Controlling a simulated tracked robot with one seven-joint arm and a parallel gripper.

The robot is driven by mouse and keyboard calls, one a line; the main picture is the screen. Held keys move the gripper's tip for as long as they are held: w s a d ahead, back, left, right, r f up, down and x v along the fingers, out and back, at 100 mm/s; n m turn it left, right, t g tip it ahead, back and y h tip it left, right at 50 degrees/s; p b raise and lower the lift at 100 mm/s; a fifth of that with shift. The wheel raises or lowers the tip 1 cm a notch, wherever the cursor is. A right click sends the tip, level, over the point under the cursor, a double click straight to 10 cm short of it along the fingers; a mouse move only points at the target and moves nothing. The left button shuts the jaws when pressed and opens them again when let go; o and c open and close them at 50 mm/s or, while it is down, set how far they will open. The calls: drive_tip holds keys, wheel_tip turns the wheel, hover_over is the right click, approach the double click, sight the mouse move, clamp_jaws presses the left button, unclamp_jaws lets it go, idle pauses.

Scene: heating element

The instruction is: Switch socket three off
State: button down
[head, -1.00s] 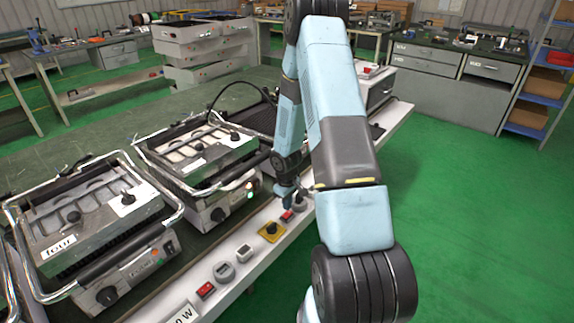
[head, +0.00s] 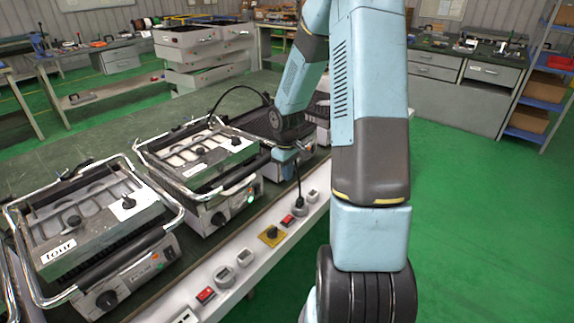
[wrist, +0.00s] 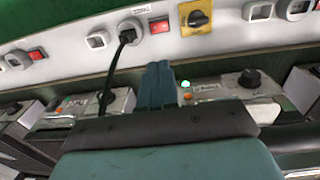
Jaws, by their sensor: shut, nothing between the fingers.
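A white strip of sockets and switches (head: 258,262) runs along the bench front. A red switch (head: 287,220) sits beside a socket with a black plug (head: 299,207) in it. These also show in the wrist view as the red switch (wrist: 159,27) and the plug (wrist: 127,36). A small label beside them is unreadable, so I cannot tell the socket's number or the switch's position. My gripper (wrist: 160,72) is shut and empty, apart from the switch. In the head view my gripper (head: 284,166) is above the bench edge, partly hidden.
A yellow plate with a black knob (head: 271,236) is close to the red switch. Another red switch (head: 206,295) is farther left. Grills stand behind the strip; the middle grill (head: 196,165) has a green light lit. The plug's black cable rises near my gripper. Green floor is clear on the right.

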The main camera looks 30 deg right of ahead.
sight(290, 217)
drive_tip(key=shift+r, duration=1.6)
drive_tip(key=shift+s+a+f+h, duration=0.1)
drive_tip(key=shift+s+a+h, duration=0.05)
drive_tip(key=shift+a+h, duration=0.2)
drive_tip(key=shift+a, duration=0.15)
drive_tip(key=d+f, duration=0.1)
drive_tip(key=f, duration=1.4)
drive_tip(key=w+d+f, duration=0.1)
drive_tip(key=f, duration=0.7)
drive_tip(key=shift+w+d+f, duration=0.1)
drive_tip(key=shift+d+f, duration=0.15)
drive_tip(key=shift+d, duration=0.05)
